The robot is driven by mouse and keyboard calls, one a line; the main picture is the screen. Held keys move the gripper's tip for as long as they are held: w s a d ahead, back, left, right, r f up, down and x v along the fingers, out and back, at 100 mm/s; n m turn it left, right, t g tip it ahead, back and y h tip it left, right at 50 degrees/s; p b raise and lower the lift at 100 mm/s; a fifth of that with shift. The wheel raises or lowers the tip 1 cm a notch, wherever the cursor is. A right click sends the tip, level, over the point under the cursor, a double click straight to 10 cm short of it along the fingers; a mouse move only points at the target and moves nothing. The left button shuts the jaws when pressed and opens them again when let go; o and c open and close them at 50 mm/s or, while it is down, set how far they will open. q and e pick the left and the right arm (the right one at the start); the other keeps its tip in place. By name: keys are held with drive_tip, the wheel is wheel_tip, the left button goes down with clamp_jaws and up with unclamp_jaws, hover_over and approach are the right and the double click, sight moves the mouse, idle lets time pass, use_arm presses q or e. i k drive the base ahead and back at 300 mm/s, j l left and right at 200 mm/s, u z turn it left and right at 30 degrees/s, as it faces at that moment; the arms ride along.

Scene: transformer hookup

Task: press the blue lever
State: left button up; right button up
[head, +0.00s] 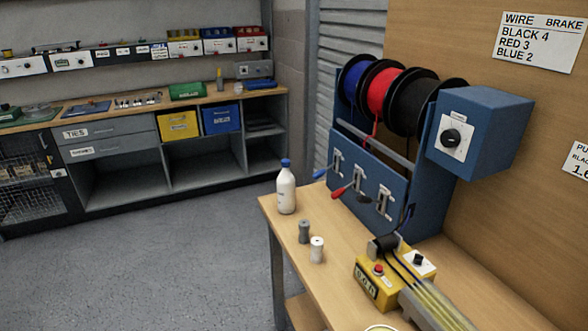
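The blue lever (319,173) sticks out to the left from the front of the blue wire stand (425,190), at the left end of a row of levers. The red lever (339,191) is to its right and a little nearer, and a black lever (364,199) is further right. A blue spool (351,82), a red spool (378,88) and a black spool (413,103) sit on top of the stand. A red wire hangs down from the red spool. Neither of my grippers shows in the head view, and nothing touches the blue lever.
A white bottle with a blue cap (286,190) stands on the wooden bench (335,285) left of the levers. A grey spool (304,231) and a white spool (317,249) stand nearer. A yellow box with a red button (368,281) is front right. Open floor lies left.

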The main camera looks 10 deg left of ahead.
sight(318, 174)
drive_tip(key=i+j+z, duration=0.1)
drive_tip(key=z, duration=0.3)
drive_tip(key=i+j+z, duration=0.1)
drive_tip(key=z, duration=0.3)
drive_tip(key=i+j+z, duration=0.1)
drive_tip(key=z, duration=0.3)
drive_tip(key=i+j+z, duration=0.1)
drive_tip(key=j, duration=0.35)
drive_tip(key=i+j+z, duration=0.1)
drive_tip(key=j, duration=0.4)
drive_tip(key=i+j+z, duration=0.1)
drive_tip(key=i+j, duration=0.15)
drive_tip(key=j, duration=0.25)
drive_tip(key=i+j+z, duration=0.15)
drive_tip(key=j, duration=0.3)
drive_tip(key=j+z, duration=0.1)
drive_tip(key=j, duration=0.4)
